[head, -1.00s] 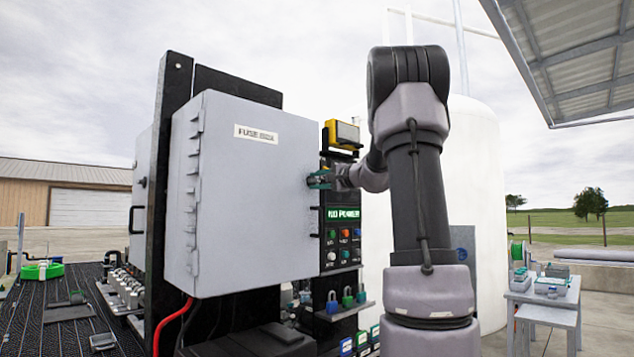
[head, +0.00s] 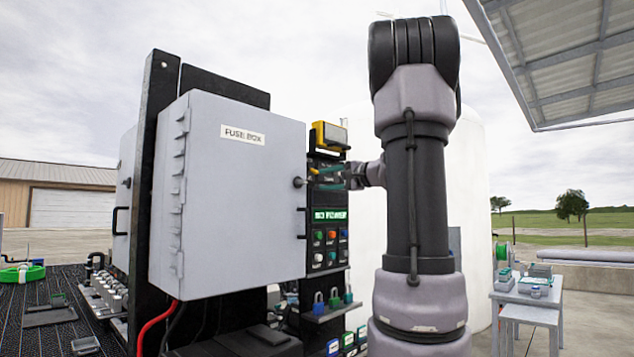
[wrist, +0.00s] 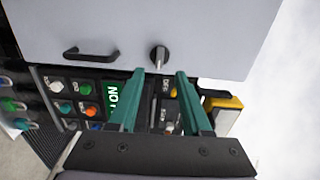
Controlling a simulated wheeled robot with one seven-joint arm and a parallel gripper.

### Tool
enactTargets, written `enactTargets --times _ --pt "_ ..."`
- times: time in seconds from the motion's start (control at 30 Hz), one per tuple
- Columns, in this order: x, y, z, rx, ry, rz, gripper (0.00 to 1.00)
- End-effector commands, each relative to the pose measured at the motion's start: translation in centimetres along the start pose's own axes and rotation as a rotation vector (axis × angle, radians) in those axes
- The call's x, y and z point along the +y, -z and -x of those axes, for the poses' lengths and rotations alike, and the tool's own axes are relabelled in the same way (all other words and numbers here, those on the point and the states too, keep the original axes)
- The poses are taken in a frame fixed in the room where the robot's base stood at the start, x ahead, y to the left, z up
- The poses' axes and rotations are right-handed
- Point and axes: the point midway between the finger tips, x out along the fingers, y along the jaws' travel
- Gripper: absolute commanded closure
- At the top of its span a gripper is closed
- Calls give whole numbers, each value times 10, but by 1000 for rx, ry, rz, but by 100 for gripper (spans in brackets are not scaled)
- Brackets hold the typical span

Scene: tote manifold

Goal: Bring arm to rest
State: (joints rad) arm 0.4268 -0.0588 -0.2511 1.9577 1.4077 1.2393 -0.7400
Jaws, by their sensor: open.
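My gripper (wrist: 160,98) is open and empty in the wrist view, its two green fingers apart. In the head view my gripper (head: 330,178) sits just right of the fuse box (head: 225,195), in front of the black panel. The fuse box is a closed grey cabinet with a round knob (head: 299,182) and a black handle (head: 302,222) at its right edge. The wrist view shows the knob (wrist: 159,57) beyond the fingers, with a visible gap, and the handle (wrist: 91,54) to its left. My arm stands upright at the right of the cabinet.
A control panel with buttons (head: 331,248) and a green lit display (head: 330,215) is below my gripper. A yellow device (head: 330,136) is above it. Padlocks (head: 333,300) hang lower down. A small table (head: 530,300) stands at the right. A white tank (head: 478,170) is behind my arm.

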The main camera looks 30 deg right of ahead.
Motion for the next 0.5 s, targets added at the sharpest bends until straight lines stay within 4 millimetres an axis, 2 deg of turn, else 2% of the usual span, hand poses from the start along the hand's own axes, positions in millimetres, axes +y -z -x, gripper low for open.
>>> enactTargets --times 0.13,0.5 --pt "1 0 7 1 0 -1 51" --pt "0 0 7 0 0 -1 51"
